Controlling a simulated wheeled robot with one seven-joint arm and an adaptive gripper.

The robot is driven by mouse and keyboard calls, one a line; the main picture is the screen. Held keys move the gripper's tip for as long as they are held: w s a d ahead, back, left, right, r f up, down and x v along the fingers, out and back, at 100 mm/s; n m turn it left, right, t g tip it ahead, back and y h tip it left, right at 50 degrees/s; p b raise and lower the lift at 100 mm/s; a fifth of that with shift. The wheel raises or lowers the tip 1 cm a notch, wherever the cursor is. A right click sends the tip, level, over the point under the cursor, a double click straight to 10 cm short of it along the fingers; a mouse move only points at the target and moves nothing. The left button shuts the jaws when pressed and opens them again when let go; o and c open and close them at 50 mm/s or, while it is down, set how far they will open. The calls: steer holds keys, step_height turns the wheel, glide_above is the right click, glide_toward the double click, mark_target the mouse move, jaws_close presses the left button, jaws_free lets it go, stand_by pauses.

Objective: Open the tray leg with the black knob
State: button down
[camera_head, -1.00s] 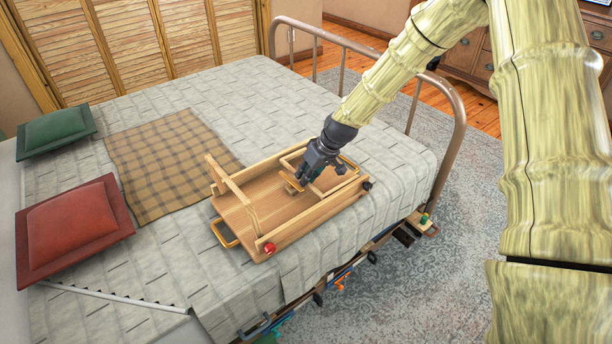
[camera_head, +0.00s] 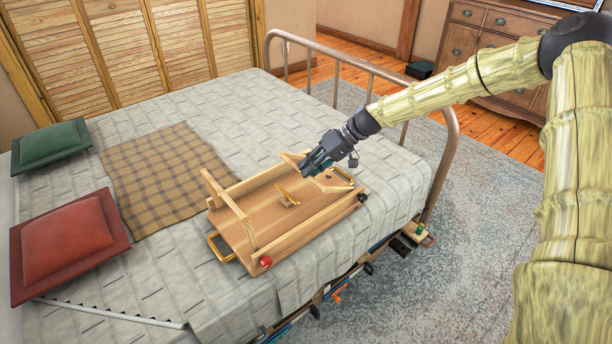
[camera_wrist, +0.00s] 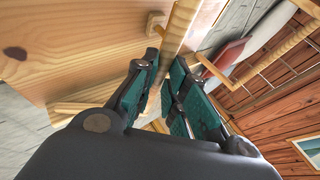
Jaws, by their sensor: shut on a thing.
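The wooden bed tray (camera_head: 262,208) lies on the bed. Its leg beside the red knob (camera_head: 265,262) stands raised at the left end. The black knob (camera_head: 361,198) sits at the near right corner. The leg (camera_head: 330,187) at that end is tilted up off the tray floor, partly hidden by my gripper. My gripper (camera_head: 309,169) is shut on this leg's crossbar above the right part of the tray. In the wrist view, a wooden bar (camera_wrist: 182,28) runs down toward the teal finger pads (camera_wrist: 163,95); the exact contact is hard to see.
A small wooden block (camera_head: 287,197) is on the tray floor. A metal bed rail (camera_head: 449,150) rises to the right of the tray, near my arm. A plaid blanket (camera_head: 160,172), a red pillow (camera_head: 68,240) and a green pillow (camera_head: 50,145) lie to the left.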

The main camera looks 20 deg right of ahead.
steer(key=w+d+r+m+y+b, duration=0.2)
steer(key=d+y+b, duration=0.4)
steer(key=b, duration=0.1)
steer(key=w+d+r+m+y+b, duration=0.2)
steer(key=w+d+y+b, duration=0.1)
steer(key=d+y+b, duration=0.3)
steer(key=shift+d+g+b, duration=0.3)
steer(key=shift+d+b, duration=0.2)
steer(key=shift+d, duration=0.2)
steer(key=c, duration=1.7)
jaws_free()
steer(key=shift+d, duration=0.1)
steer(key=v, duration=1.2)
steer(key=shift+w+f, duration=0.1)
steer(key=shift+f, duration=0.1)
